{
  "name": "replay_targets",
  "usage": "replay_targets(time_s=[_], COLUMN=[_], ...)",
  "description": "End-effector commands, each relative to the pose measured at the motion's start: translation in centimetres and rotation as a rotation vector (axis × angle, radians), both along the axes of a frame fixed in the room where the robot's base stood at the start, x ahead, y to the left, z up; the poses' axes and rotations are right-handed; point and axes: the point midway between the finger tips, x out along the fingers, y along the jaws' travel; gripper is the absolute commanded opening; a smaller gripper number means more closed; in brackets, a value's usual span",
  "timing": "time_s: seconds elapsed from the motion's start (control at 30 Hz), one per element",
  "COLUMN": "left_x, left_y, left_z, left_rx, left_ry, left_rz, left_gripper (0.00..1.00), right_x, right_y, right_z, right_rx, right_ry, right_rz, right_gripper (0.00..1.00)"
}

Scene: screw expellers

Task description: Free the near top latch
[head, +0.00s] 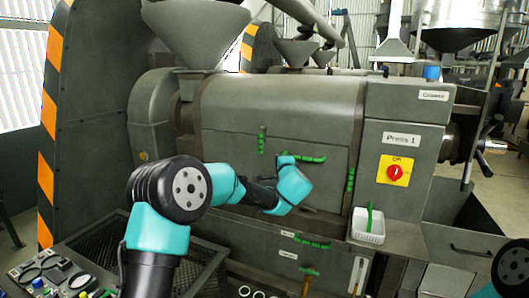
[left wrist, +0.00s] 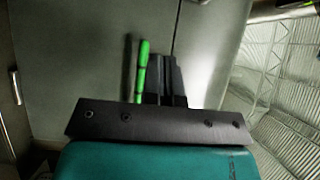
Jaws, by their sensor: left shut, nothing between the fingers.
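The grey press body carries several green latch handles around its front panel (head: 240,150). Others stand upright at the upper left (head: 262,140) and right (head: 350,181), and one lies level below (head: 312,242). My left gripper's fingers are hidden or too small to make out in the head view. In the left wrist view the left gripper (left wrist: 168,80) is shut and empty, close beside a green handle (left wrist: 142,70); I cannot tell whether they touch. My right gripper is out of view.
A white tray (head: 368,228) with a green item sits on a ledge right of the panel. A yellow plate with a red switch (head: 395,170) is above it. A control panel (head: 52,275) and mesh-sided bin (head: 205,262) stand at the lower left.

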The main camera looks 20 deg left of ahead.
Motion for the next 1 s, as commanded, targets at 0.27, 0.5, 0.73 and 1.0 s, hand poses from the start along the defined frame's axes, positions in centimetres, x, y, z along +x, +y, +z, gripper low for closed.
replay_targets(time_s=[0.27,0.5,0.73,1.0], left_x=[0.4,2.6,5.6,8.7], left_y=[0.2,1.4,2.8,4.4], left_z=[-0.1,-0.2,-0.2,-0.2], left_rx=[-0.001,-0.001,-0.001,-0.002], left_ry=[0.003,0.004,0.003,0.004], left_rz=[0.000,0.001,0.001,0.001], left_gripper=[0.00,0.00,0.00,0.00], right_x=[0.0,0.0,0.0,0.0], right_y=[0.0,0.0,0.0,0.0], right_z=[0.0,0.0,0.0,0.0], right_rx=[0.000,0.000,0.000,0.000], right_ry=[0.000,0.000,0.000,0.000], right_rz=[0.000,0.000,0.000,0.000], right_gripper=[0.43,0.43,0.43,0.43])
